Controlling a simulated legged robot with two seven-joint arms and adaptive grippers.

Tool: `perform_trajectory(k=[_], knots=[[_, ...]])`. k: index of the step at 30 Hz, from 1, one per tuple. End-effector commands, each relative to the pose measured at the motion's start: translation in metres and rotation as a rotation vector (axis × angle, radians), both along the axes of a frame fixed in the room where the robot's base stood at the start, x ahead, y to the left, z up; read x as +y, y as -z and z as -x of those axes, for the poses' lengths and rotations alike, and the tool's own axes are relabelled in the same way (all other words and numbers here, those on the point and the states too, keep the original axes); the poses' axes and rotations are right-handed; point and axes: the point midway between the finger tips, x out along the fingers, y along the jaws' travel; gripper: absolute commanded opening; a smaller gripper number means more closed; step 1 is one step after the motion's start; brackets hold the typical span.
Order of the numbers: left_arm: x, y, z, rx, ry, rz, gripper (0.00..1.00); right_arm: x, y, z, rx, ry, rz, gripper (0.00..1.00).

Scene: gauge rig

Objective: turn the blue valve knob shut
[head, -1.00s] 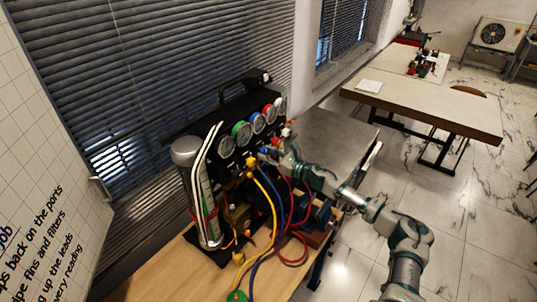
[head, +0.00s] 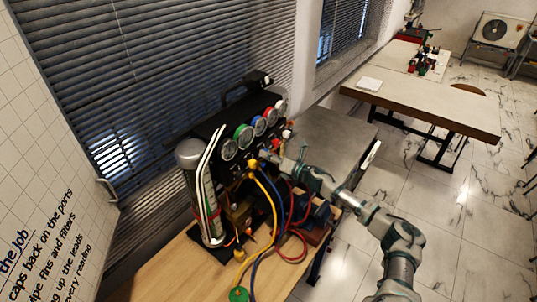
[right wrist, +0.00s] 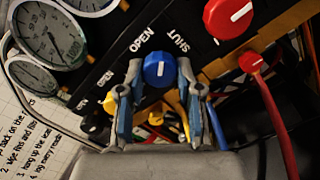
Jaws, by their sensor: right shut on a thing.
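The blue valve knob (right wrist: 159,69) is on the black gauge panel in the right wrist view. Its white mark points roughly straight up in the picture, between the printed words OPEN on its left and SHUT on its right. My right gripper (right wrist: 160,76) has one finger on each side of the knob and is shut on it. In the head view my right gripper (head: 272,159) reaches the panel's front from the right, and the knob is too small and covered to make out. My left gripper is not in view.
A red knob (right wrist: 230,17) sits right of the blue one, with a red hose (right wrist: 272,105) below it. Gauges (head: 245,136) line the panel's top. Yellow and blue hoses hang in front over the wooden bench (head: 185,268). A grey cylinder (head: 189,154) stands left.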

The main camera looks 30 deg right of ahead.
Motion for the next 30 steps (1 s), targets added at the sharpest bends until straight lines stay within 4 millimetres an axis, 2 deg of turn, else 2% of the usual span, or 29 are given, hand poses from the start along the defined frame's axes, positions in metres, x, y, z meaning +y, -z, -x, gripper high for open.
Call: perform_trajectory(k=[1,15,30], knots=[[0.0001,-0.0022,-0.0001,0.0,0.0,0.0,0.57,-0.0038,-0.0059,-0.0011,0.01,0.009,-0.041,0.0],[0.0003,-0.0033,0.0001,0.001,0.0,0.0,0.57,-0.0044,-0.0059,-0.0011,0.168,0.009,-0.427,0.0],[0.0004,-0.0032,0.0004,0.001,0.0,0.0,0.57,-0.0047,-0.0061,-0.001,0.252,0.01,-0.63,0.0]])
